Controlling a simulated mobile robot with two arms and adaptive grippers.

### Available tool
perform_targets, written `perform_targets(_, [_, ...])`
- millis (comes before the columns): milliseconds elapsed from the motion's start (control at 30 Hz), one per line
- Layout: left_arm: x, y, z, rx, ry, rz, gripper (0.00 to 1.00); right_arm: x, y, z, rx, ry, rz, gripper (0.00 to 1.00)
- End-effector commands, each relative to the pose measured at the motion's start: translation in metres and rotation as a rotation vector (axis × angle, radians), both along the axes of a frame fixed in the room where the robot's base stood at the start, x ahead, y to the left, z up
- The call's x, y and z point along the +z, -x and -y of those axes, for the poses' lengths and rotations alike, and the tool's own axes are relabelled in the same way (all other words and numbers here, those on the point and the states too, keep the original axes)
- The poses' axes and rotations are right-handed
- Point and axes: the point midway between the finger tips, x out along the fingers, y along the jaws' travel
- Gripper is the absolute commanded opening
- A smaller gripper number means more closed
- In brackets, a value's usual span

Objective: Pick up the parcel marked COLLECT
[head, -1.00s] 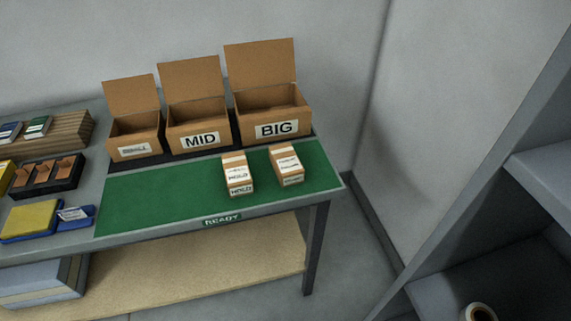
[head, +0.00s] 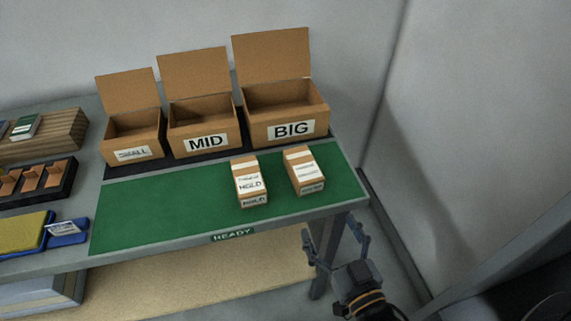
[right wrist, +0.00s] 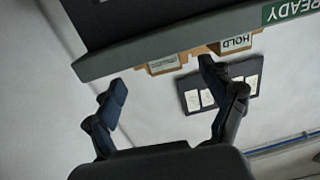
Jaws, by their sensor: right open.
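Two brown parcels with white labels and pale tape stand on the green mat (head: 160,208). The left parcel (head: 250,184) reads HOLD; it also shows in the right wrist view (right wrist: 237,42). The right parcel (head: 304,170) has a label too small to read in the head view; in the right wrist view it (right wrist: 163,65) peeks past the table edge, its label unreadable. My right gripper (head: 330,226) is open and empty, off the table's front right corner, near and below the right parcel. Its two fingers stand apart in the right wrist view (right wrist: 163,80). My left gripper is out of view.
Open cartons marked SMALL (head: 133,145), MID (head: 205,138) and BIG (head: 289,125) stand behind the mat. The table's front edge (head: 160,250), with a READY sign, lies beside my right gripper. A dark tray (head: 40,182) and blue pad (head: 68,232) are at left.

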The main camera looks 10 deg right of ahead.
Motion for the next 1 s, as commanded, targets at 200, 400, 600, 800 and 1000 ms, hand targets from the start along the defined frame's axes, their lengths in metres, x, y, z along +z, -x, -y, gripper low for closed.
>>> perform_targets(200, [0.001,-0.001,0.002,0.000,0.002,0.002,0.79,0.031,-0.008,0.003,-0.011,-0.004,0.060,0.83])
perform_targets(400, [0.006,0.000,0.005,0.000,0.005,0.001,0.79,0.032,-0.045,-0.001,-0.010,-0.005,0.061,0.83])
perform_targets(600, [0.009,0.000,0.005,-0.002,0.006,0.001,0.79,0.031,-0.076,-0.004,-0.010,-0.006,0.057,0.83])
perform_targets(800, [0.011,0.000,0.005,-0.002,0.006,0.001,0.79,0.032,-0.088,-0.006,-0.010,-0.006,0.056,0.83])
perform_targets(1000, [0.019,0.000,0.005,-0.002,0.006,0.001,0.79,0.040,-0.117,-0.011,-0.010,-0.005,0.057,0.83])
